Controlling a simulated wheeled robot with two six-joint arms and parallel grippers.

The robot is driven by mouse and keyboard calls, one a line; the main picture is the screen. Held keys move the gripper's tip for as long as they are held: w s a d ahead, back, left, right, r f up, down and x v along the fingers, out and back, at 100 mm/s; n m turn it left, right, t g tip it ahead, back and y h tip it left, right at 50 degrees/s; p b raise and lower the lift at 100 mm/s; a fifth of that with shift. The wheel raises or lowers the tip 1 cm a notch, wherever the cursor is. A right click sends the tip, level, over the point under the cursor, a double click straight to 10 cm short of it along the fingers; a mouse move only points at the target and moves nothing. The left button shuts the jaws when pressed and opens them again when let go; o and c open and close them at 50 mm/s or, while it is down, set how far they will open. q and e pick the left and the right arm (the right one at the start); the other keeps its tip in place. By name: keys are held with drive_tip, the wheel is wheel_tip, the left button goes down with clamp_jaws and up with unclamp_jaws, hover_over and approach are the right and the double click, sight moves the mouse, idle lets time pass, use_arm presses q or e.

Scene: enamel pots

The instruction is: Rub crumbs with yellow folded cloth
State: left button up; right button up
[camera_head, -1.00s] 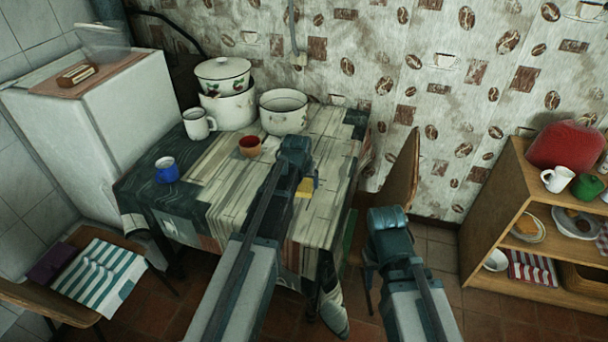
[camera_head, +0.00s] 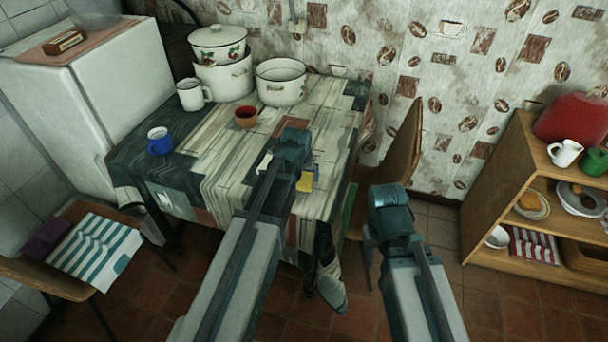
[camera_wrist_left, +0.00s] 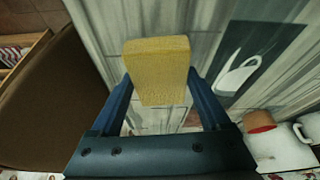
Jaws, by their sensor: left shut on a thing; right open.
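The yellow folded cloth (camera_head: 306,181) is between the fingers of my left gripper (camera_head: 298,166), over the near right part of the table. In the left wrist view the cloth (camera_wrist_left: 157,68) is a thick yellow block gripped between both fingers (camera_wrist_left: 160,98). The gripper is shut on it. I cannot tell whether the cloth touches the tabletop. I cannot make out any crumbs; my left arm hides part of the table. My right gripper (camera_head: 388,196) is open and empty, to the right of the table.
The table (camera_head: 225,185) has a patterned cover. A red-brown cup (camera_head: 246,117), blue mug (camera_head: 159,141), white mug (camera_head: 192,95), open pot (camera_head: 282,92) and stacked pots (camera_head: 226,81) stand on it. A chair (camera_head: 401,150) is at its right. A shelf (camera_head: 490,190) stands further right.

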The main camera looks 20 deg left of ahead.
use_arm(q)
wheel_tip(320, 180, down, 4)
drive_tip(key=b, duration=0.3)
drive_tip(key=shift+r, duration=0.15)
drive_tip(key=shift+w+r, duration=0.2)
drive_tip(key=shift+w, duration=1.75)
drive_tip(key=shift+d+f, duration=0.1)
drive_tip(key=shift+g, duration=0.3)
drive_tip(key=s, duration=0.4)
drive_tip(key=shift+s, duration=0.1)
wheel_tip(320, 180, up, 8)
drive_tip(key=p, duration=0.8)
drive_tip(key=shift+f, duration=0.1)
drive_tip(key=shift+f, duration=0.2)
wheel_tip(320, 180, down, 6)
drive_tip(key=b, duration=0.6)
drive_tip(key=shift+r, duration=0.1)
